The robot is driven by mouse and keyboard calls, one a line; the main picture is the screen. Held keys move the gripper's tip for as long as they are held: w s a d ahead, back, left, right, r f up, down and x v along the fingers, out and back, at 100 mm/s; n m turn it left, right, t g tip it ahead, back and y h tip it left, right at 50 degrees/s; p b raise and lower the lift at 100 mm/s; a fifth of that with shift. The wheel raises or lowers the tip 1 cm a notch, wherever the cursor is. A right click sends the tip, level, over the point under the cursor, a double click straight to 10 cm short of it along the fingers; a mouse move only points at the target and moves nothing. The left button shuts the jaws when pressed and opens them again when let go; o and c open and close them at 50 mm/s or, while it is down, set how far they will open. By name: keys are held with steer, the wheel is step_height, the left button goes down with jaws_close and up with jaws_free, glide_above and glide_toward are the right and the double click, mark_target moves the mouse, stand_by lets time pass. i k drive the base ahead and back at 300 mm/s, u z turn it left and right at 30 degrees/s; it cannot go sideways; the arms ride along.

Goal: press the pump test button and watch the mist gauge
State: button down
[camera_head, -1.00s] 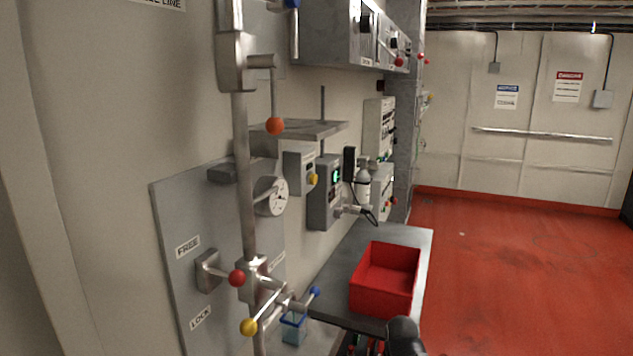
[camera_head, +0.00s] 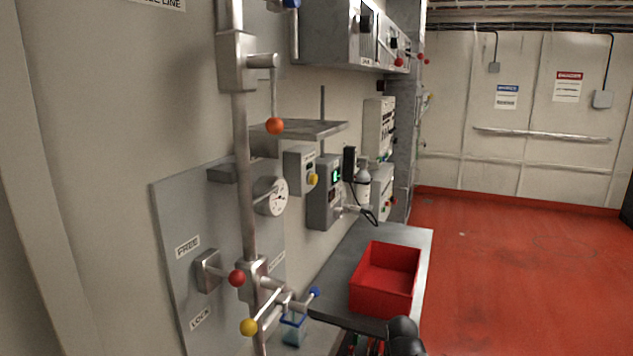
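A round white dial gauge (camera_head: 278,196) with a dark needle is mounted on the grey wall panel, left of centre. Its scale is too small to read. To its right, a small grey box (camera_head: 299,160) on the wall carries a round yellow button (camera_head: 313,180). The label on the box is too small to read, so I cannot confirm that this is the pump test button. A dark rounded part at the bottom edge seems to be my arm. My gripper's fingertips do not show, and nothing of mine touches the button or gauge.
A vertical pipe with red, yellow and blue knobbed levers (camera_head: 243,180) stands in front of the panel. A grey shelf (camera_head: 300,131) juts out above the button box. A red bin (camera_head: 385,280) sits on a grey bench (camera_head: 420,250). Red floor (camera_head: 520,270) at right is open.

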mark_target(314, 179)
steer(key=k, duration=0.65)
steer(key=u, duration=3.25)
steer(key=k, duration=1.7)
steer(key=z, duration=1.1)
steer(key=i, duration=1)
steer(key=u, duration=0.15)
